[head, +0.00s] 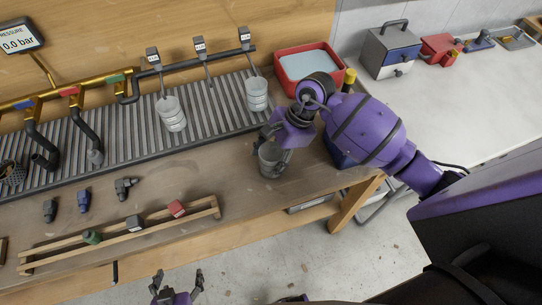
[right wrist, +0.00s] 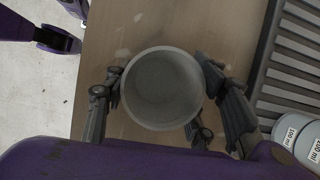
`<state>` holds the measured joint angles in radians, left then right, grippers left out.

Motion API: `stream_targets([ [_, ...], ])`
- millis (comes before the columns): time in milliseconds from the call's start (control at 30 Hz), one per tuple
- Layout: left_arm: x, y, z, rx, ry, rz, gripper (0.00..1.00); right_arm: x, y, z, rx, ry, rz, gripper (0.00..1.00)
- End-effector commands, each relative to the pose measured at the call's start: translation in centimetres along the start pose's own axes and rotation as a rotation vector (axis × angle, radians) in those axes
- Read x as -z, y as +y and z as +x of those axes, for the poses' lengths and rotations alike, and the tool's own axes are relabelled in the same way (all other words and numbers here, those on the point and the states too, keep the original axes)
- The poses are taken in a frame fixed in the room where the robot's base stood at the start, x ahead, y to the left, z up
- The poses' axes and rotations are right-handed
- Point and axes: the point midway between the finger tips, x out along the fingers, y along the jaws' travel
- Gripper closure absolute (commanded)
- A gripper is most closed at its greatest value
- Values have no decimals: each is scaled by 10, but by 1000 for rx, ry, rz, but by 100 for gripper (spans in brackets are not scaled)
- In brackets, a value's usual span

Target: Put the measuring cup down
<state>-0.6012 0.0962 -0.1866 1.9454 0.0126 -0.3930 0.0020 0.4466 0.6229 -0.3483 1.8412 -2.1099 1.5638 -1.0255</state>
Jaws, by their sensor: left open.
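The measuring cup (head: 270,160) is a grey, round, upright cup at the front right of the wooden bench. My right gripper (head: 272,138) is shut on it, with fingers on opposite sides of its wall. In the right wrist view I look down into the cup (right wrist: 163,88), between the fingertips of my right gripper (right wrist: 163,82); it looks empty. I cannot tell whether its base touches the bench top. My left gripper (head: 177,281) is open and empty, low in front of the bench, over the floor.
Two more measuring cups (head: 171,114) (head: 257,94) stand on the ribbed drain grate (head: 212,105) under small taps. A red tub (head: 281,55) stands behind my right arm. A wooden rack (head: 120,235) and loose fittings (head: 84,201) lie left. Bare bench (head: 215,165) lies left of the cup.

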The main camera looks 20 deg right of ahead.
Motion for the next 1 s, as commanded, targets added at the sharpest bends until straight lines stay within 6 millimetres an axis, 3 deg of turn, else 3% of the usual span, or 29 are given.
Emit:
stream_targets([
  [33,0,-1,0,1,0,2,31,0,1,1,-2,0,0,41],
  [100,0,-1,0,1,1,2,31,0,0,0,-1,0,0,31],
  [533,8,2,0,1,13,-9,31,-2,0,-8,1,1,-1,31],
  [1000,-3,3,1,2,-2,-13,31,-1,0,-99,-3,2,-1,31],
])
